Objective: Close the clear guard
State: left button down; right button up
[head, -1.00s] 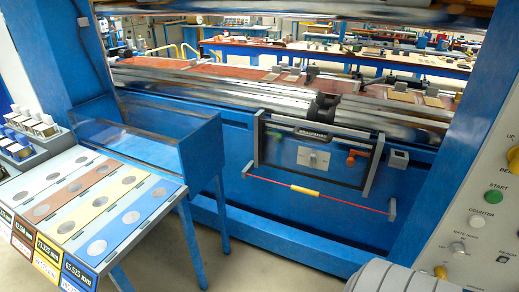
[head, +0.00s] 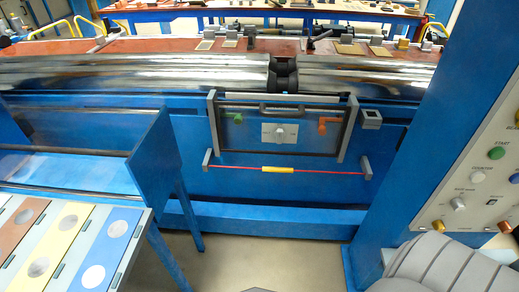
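The clear guard (head: 283,143) is a see-through panel in a dark frame, with a dark handle bar (head: 283,108) along its top part. It sits upright against the blue machine front between two grey side posts, below the shiny rollers. Through it or on it show a grey plate with a round knob (head: 280,133), a small green knob (head: 238,118) and an orange handle (head: 326,125). The dark roller gap (head: 284,73) above it is uncovered. Neither of my grippers is in view.
A red cord with a yellow sleeve (head: 278,170) spans below the guard. A blue side panel (head: 155,150) and a table with coloured strips (head: 62,235) stand left. A control panel (head: 470,165) on a blue column is right. The floor in front is clear.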

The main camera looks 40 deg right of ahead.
aim_at(263, 112)
jog(key=z, duration=1)
jog(key=i, duration=0.9)
jog(key=z, duration=0.8)
